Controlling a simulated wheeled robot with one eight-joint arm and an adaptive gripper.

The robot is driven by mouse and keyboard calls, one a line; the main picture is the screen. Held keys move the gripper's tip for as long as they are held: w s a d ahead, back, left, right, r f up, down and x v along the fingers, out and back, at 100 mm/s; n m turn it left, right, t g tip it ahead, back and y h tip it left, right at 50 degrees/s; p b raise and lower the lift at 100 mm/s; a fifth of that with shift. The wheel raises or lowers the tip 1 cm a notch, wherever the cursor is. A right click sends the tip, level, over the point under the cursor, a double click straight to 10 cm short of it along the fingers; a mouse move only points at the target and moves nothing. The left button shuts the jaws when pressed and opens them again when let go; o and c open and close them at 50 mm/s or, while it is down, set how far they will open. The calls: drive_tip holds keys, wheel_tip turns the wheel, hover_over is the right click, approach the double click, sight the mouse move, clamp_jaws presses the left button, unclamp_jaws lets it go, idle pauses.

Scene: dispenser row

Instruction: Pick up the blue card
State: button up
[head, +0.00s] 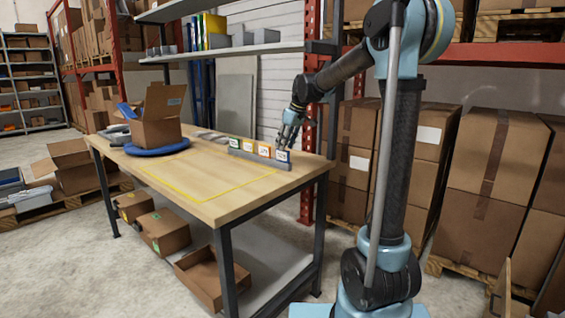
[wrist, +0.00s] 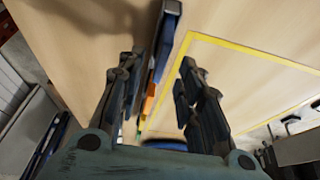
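A row of cards stands in a low grey dispenser rail (head: 258,161) near the right end of the table. The blue card (head: 282,156) is at the right end of the row, with a white label on its front. An orange card (head: 265,151) stands left of it, then a yellow card (head: 249,147) and a green card (head: 234,143). My gripper (head: 289,139) hangs just above and behind the blue card. In the wrist view my gripper (wrist: 161,62) is open, with the row seen between its fingers, closer to the left finger. Contact with the blue card cannot be told.
The wooden table (head: 200,192) has a yellow outlined area (head: 213,199), bare in front of the row. An open cardboard box (head: 158,122) sits on a blue round base at the left. A grey shelf (head: 225,50) is above the table. Stacked boxes (head: 494,158) stand to the right.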

sight(283, 159)
drive_tip(key=shift+x, duration=2.3)
clamp_jaws()
